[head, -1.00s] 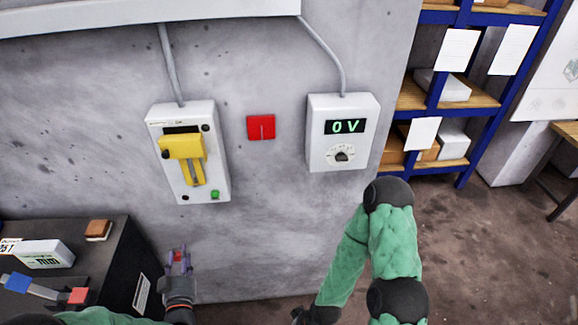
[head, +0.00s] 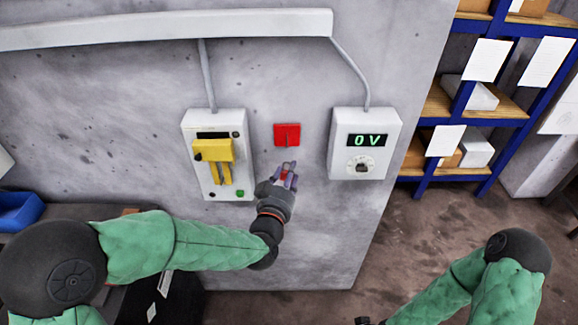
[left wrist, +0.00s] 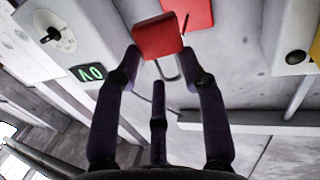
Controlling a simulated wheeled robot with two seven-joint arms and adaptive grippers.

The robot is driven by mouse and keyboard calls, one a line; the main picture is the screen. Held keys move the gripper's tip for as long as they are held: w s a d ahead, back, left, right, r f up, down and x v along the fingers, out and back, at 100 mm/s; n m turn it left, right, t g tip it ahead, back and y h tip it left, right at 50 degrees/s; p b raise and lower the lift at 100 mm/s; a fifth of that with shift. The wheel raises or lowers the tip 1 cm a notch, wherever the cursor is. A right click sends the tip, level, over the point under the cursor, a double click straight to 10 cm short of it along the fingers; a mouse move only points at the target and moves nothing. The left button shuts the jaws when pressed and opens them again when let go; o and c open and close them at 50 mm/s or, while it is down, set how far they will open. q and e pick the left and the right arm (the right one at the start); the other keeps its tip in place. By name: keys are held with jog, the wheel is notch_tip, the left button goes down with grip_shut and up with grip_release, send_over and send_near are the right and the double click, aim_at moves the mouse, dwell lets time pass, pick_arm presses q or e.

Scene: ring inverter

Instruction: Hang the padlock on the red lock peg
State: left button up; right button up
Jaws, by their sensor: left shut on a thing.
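The red lock peg plate (head: 287,133) is on the grey wall between two boxes, with a thin peg on its front. My left gripper (head: 288,169) is just below it in the head view, shut on the red padlock (head: 284,175). In the left wrist view the padlock (left wrist: 158,38) sits between the fingertips, its grey shackle partly visible. The red plate (left wrist: 195,11) shows behind and beside it; the padlock looks apart from the peg, though the depth gap is unclear. My right gripper (head: 368,321) is barely in view at the bottom edge.
A switch box with a yellow handle (head: 212,151) is left of the plate. A meter box reading 0 V (head: 365,143) is right of it. A blue bin (head: 18,211) lies at far left, and blue shelving (head: 478,127) stands at right.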

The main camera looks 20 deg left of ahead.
pick_arm(q)
jog(key=w+a+b, duration=0.2)
jog(key=w, duration=0.6)
jog(key=shift+w+a+f, duration=0.2)
jog(key=shift+w, duration=0.1)
dwell(1.1)
dwell(0.6)
jog(key=o, duration=1.3)
jog(key=shift+s, duration=0.1)
jog(key=s, duration=1.1)
jog(key=shift+s+r, duration=0.2)
jog(key=shift+s, duration=0.2)
